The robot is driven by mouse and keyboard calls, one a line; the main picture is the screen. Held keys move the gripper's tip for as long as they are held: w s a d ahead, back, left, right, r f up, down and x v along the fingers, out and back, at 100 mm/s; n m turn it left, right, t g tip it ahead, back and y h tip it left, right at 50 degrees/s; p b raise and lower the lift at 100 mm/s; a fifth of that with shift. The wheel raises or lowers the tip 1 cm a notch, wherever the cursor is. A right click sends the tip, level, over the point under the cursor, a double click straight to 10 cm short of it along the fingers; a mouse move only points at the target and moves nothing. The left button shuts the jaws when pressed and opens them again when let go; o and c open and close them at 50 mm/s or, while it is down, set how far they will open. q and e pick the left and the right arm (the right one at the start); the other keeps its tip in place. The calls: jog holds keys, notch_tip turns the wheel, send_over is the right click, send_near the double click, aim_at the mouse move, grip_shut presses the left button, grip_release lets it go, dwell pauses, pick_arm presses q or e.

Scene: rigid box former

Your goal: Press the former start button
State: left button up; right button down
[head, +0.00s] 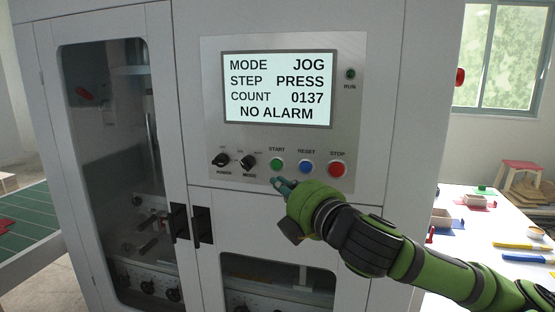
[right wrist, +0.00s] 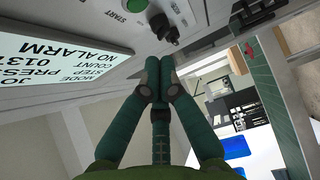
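The green start button (head: 277,164) is on the control panel (head: 215,90) under the word START, left of the blue reset button (head: 306,167) and the red stop button (head: 337,169). My right gripper (head: 281,184) is in front of the panel, its fingertips just below the start button in the picture. In the right wrist view the start button (right wrist: 137,5) is at the top edge, beyond the fingertips (right wrist: 159,66), which are together with nothing between them. A gap seems to remain between fingertips and button. My left gripper is not in view.
The screen (head: 277,90) reads MODE JOG, STEP PRESS, COUNT 0137, NO ALARM. A dark green run lamp (head: 350,74) is beside it. The power knob (head: 221,160) and mode knob (head: 248,161) are left of the buttons. A white table (head: 490,240) with parts stands at right.

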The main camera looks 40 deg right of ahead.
aim_at(276, 165)
jog(key=w+p, duration=0.1)
jog(key=w, duration=0.1)
jog(key=w+d+p, duration=0.1)
jog(key=w, duration=0.1)
jog(key=w+d+p, duration=0.1)
jog(key=w, duration=0.1)
jog(key=shift+d, duration=0.15)
jog(key=shift+w+d, duration=0.1)
jog(key=shift+d, duration=0.4)
jog(key=shift+w+a, duration=0.1)
